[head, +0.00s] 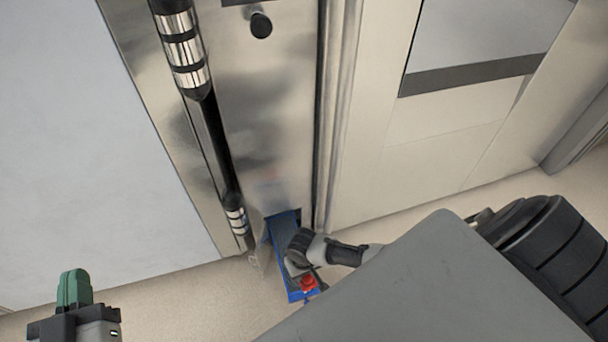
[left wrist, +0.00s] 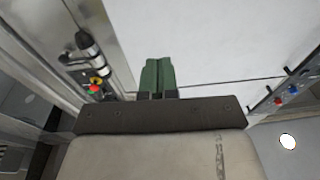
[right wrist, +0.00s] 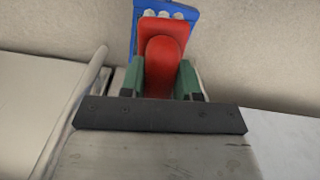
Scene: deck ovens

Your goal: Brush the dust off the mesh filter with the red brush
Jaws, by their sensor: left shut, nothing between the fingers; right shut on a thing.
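The mesh filter looks like the blue-framed panel (head: 284,228) low at the foot of the steel column in the head view. It slants out of a dark opening there. My right gripper (right wrist: 161,80) is shut on the red brush (right wrist: 164,58), which stands between its green fingers. A blue part (right wrist: 181,10) with pale round bits lies just beyond the brush; contact cannot be told. A red piece (head: 308,283) also shows at the blue frame's near end, where my right wrist hides part of it. My left gripper (head: 74,288) is shut and empty, away from the filter.
A black handle bar (head: 213,135) with shiny bands runs down the steel column (head: 262,120), with a black knob (head: 261,25) above. A pale wall panel (head: 90,140) is at left. Bare floor (head: 185,300) lies below. The left wrist view shows a red-and-yellow button (left wrist: 95,86).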

